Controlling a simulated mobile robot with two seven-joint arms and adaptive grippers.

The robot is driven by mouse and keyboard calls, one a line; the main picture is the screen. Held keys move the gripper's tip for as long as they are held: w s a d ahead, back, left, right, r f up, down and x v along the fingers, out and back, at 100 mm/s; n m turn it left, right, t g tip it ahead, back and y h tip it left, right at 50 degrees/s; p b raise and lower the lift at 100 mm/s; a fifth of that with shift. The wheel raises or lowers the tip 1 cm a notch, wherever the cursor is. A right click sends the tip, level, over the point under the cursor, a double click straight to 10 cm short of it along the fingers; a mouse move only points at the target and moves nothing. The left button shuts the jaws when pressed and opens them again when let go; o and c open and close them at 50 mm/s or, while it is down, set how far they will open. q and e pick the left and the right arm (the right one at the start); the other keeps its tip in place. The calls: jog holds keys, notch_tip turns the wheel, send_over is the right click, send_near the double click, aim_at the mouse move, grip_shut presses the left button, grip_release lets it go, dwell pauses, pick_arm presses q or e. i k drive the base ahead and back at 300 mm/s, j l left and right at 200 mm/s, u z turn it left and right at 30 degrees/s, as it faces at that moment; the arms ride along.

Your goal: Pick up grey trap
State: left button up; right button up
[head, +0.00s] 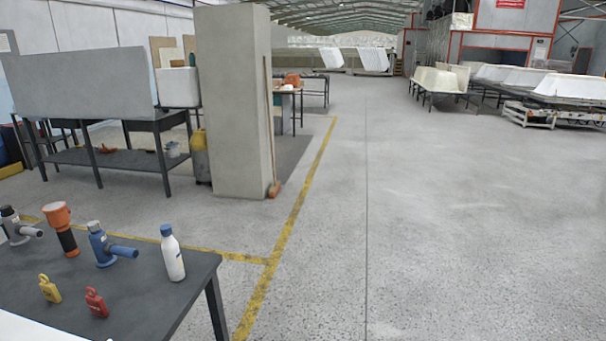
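The grey trap (17,229) stands at the far left end of the dark table (150,297), close to the picture's left edge. It has an upright body with a short side pipe pointing right. A similar blue trap (103,247) stands farther right on the same table, with its pipe also pointing right. An orange and black flashlight (62,229) stands between the two traps.
A white bottle with a blue cap (172,256), a yellow padlock-like tag (49,289) and a red one (96,303) are on the table. A concrete pillar (234,103) stands behind it. The floor (430,230) to the right is clear.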

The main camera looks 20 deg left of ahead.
aim_at(20, 235)
jog(key=i+u, duration=0.25)
jog(key=i, duration=2.65)
jog(key=i+u, duration=0.5)
jog(key=i+l+u, duration=0.25)
jog(key=i+u, duration=0.2)
jog(key=i, duration=0.15)
jog(key=i+j+u, duration=0.1)
jog(key=i+u, duration=0.15)
jog(key=u, duration=0.2)
jog(key=i+u, duration=0.2)
jog(key=u, duration=0.3)
jog(key=i+u, duration=0.25)
jog(key=u, duration=0.2)
jog(key=i+j+u, duration=0.1)
jog(key=i+u, duration=0.2)
jog(key=i, duration=0.35)
jog(key=i+u, duration=0.35)
jog(key=i, duration=0.3)
jog(key=i+u, duration=0.1)
jog(key=i, duration=0.6)
jog(key=i+l+u, duration=0.15)
jog(key=i, duration=0.6)
jog(key=i+z, duration=0.4)
jog(key=i+j+z, duration=0.2)
jog(key=z, duration=1.8)
